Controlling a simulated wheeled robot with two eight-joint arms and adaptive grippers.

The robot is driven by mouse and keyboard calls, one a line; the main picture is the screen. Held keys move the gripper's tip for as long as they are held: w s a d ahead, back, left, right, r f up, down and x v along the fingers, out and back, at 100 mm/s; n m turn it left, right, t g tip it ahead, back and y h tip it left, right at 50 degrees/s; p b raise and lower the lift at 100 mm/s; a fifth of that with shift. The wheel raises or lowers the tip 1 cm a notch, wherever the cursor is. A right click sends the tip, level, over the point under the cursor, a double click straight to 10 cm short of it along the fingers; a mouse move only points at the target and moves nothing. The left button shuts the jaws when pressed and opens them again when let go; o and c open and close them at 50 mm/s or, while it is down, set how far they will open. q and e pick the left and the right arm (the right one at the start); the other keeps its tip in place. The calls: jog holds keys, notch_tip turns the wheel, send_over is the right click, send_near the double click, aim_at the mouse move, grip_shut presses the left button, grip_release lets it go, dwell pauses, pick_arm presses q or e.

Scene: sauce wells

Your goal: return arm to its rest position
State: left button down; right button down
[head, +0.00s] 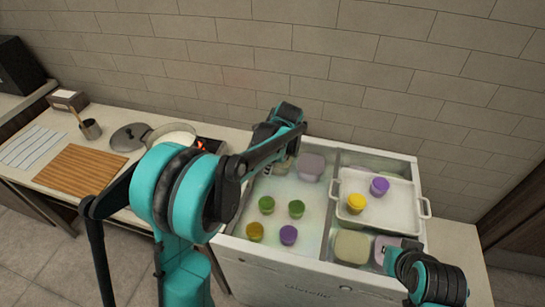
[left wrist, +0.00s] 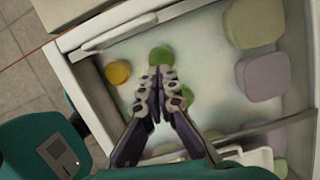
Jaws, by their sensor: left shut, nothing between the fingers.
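My left arm comes in from the left in the head view and reaches over the open white chest freezer (head: 318,268). My left gripper (left wrist: 160,78) is shut and empty above the freezer interior in the left wrist view. Its fingertips are hard to make out in the head view. In the left wrist view a green cup (left wrist: 161,56) shows just beyond the fingertips and another green cup (left wrist: 186,95) beside them. A yellow cup (left wrist: 118,72) is to their left. Part of my right arm shows at the lower right of the head view; its fingers are unclear.
A white tray (head: 424,214) in the freezer's right part holds a yellow cup (head: 356,204) and a purple cup (head: 379,187). Another purple cup (head: 288,235) lies in the left part. A counter with a cutting board (head: 80,170) and pan (head: 172,135) is at left. A tiled wall stands behind.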

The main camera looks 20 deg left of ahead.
pick_arm(q)
jog(key=s+r+n+t+h, duration=0.1)
jog(key=s+r+n+t, duration=0.2)
jog(key=s+r+n, duration=0.6)
jog(key=s+d+f+n+t+h, duration=0.1)
jog(key=s+f+n+t, duration=0.1)
jog(key=s+n, duration=0.8)
jog(key=shift+s+n+t+h, duration=0.4)
jog(key=shift+s+t, duration=0.5)
jog(key=shift+s, duration=0.35)
jog(key=shift+f, duration=0.1)
